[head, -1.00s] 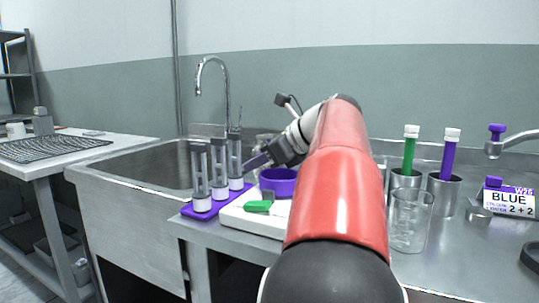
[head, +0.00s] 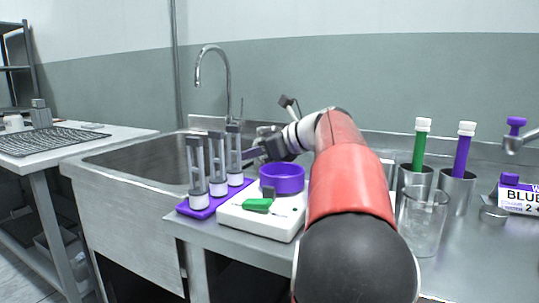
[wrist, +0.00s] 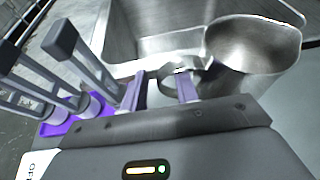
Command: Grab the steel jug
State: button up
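The steel jug (wrist: 252,45) shows in the wrist view as a wide, shiny metal vessel at the upper right, with a strap-like handle (wrist: 172,68) toward its left. My gripper (wrist: 158,88) is open, with one finger left of the handle and the other close by it, overlapping it in the picture. I cannot tell whether a finger touches it. In the head view my gripper (head: 253,151) is beyond the purple bowl, near the sink's right side. The jug is mostly hidden there behind my gripper and wrist.
A purple rack (head: 200,211) with upright tubes stands left of the gripper. A white device (head: 270,222) carries the purple bowl (head: 284,184) and a green piece. A glass beaker (head: 424,225) and steel cups with capped tubes stand right of my arm. The sink (head: 140,165) lies behind left.

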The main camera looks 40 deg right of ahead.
grip_shut()
jog(key=shift+r, duration=0.2)
dwell(0.5)
notch_tip(320, 180, up, 19)
jog(key=p, duration=0.5)
jog(key=shift+r, duration=0.2)
dwell(0.6)
